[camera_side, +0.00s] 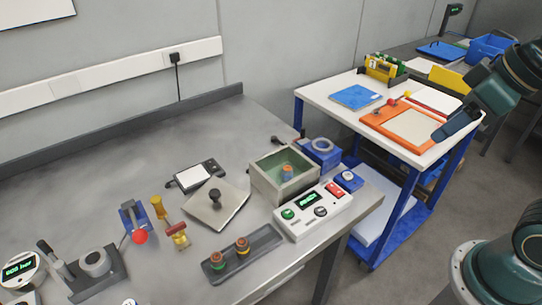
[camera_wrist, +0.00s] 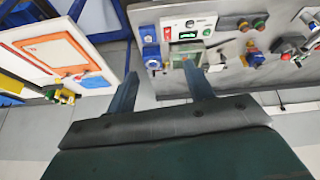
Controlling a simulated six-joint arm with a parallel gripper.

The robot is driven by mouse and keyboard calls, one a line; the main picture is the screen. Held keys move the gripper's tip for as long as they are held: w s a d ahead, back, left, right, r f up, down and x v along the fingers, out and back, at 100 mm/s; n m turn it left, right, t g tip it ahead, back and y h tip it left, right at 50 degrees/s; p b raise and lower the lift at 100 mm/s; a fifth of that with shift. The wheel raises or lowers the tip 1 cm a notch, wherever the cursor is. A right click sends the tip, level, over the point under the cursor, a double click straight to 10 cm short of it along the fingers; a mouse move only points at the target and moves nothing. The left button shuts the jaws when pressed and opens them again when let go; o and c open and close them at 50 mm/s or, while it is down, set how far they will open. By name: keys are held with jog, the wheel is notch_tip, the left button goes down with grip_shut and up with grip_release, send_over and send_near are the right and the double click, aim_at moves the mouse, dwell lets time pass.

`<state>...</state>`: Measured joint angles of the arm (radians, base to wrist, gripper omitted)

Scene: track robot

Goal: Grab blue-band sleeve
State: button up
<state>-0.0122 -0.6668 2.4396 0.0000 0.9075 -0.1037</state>
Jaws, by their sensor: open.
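A small orange-brown sleeve (camera_side: 288,171) stands inside the open-topped box (camera_side: 262,184) on the grey bench; its band looks bluish, but it is too small to be sure. Two more sleeves stand in a dark tray in the side view, one with a green band (camera_side: 217,261) and one with a yellowish band (camera_side: 243,246). My gripper (camera_side: 442,134) is at the right end of the white cart in the side view, well away from all the sleeves. In the wrist view my gripper (camera_wrist: 157,77) is open, with nothing held between its fingers.
The dark tray (camera_side: 256,263) lies beside a white control box (camera_side: 313,211) with buttons. A lid with a knob (camera_side: 215,203) lies left of the open box. The white cart (camera_side: 319,92) carries an orange tray (camera_side: 376,122) and a blue pad (camera_side: 355,96). Floor separates cart and bench.

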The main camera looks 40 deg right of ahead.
jog(key=w+a+r+n+g, duration=0.1)
jog(key=w+n, duration=0.4)
jog(key=w, duration=0.3)
jog(key=n+g, duration=0.4)
jog(key=n, duration=1.1)
send_over(288, 168)
notch_tip(288, 168, down, 15)
jog(key=shift+w+f, duration=0.15)
jog(key=shift+f, duration=4.05)
jog(key=shift+f, duration=2.55)
